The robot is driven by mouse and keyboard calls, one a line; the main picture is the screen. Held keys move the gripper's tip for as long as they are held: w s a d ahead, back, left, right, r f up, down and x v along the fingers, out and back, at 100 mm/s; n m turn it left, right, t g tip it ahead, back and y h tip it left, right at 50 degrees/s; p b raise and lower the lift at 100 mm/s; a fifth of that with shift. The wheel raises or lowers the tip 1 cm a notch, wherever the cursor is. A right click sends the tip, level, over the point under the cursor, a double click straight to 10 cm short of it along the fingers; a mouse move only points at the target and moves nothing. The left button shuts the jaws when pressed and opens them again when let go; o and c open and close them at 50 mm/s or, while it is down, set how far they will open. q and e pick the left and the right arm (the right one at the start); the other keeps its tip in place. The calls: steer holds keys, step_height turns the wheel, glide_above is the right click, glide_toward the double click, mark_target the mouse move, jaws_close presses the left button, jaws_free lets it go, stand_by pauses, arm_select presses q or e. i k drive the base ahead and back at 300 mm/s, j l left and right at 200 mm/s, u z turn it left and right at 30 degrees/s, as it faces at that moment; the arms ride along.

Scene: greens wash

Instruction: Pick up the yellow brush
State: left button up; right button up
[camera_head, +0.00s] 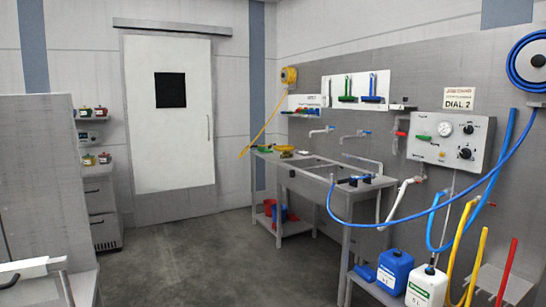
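A small yellow item (284,149) lies on the far end of the steel sink bench (318,168). It is too small to tell for sure whether it is a brush. A green item (264,149) lies just left of it. A white wall rack (358,82) holds upright green-handled tools and a blue brush-like piece (372,99); I see no clearly yellow brush there. Neither of my grippers can be made out in this view.
A blue hose (430,207) droops in front of the bench. Blue (395,266) and white (426,287) jugs stand low at right. A yellow hose (265,126) hangs from a wall reel. A pale bar (28,267) shows at lower left. The middle floor is clear.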

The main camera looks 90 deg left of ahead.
mark_target(286, 155)
steer(key=u, duration=2.75)
steer(key=i+l+z, duration=0.1)
steer(key=i, duration=0.45)
steer(key=i+u, duration=0.25)
steer(key=i, duration=0.25)
steer(key=i+u, duration=0.2)
steer(key=i, duration=0.35)
steer(key=i+l+u, duration=0.25)
steer(key=i, duration=0.25)
steer(key=i+l+u, duration=0.2)
steer(key=i, duration=0.3)
steer(key=i+j+u, duration=0.15)
steer(key=i, duration=2.2)
steer(key=i+z, duration=0.35)
steer(key=i, duration=0.2)
steer(key=i+z, duration=0.35)
steer(key=i, duration=0.2)
steer(key=i+j+z, duration=0.3)
steer(key=i, duration=0.2)
steer(key=i+j+z, duration=0.35)
steer(key=i, duration=0.15)
